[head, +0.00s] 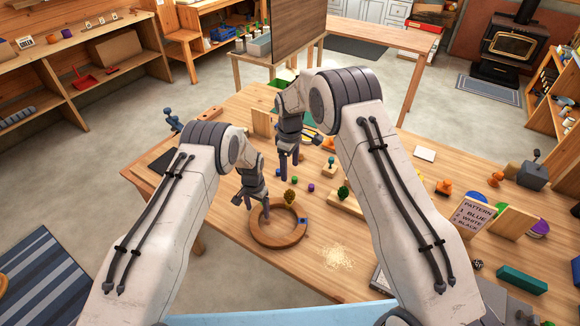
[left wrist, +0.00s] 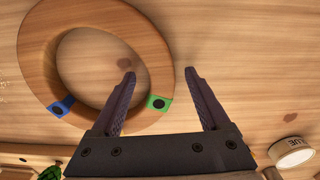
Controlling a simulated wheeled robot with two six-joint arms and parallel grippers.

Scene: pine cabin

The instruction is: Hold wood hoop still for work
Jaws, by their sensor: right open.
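The wood hoop (head: 281,241) is a thick round ring lying flat on the workbench. In the left wrist view the hoop (left wrist: 37,62) carries a blue patch (left wrist: 61,106) and a green patch (left wrist: 159,103) on its rim. My left gripper (head: 254,208) is open above the hoop's far left side. In the left wrist view its fingers (left wrist: 160,75) stand apart, one over the hoop's opening and one outside the rim, with the green patch between them. Contact cannot be told. My right gripper (head: 289,165) is open and empty, above the bench behind the hoop.
A pale heap of shavings (head: 337,257) lies right of the hoop. A pattern sign (head: 475,214) and a green block (head: 522,279) are at the right. Several small coloured pieces lie behind the hoop. A white container (left wrist: 293,153) shows at the left wrist view's corner.

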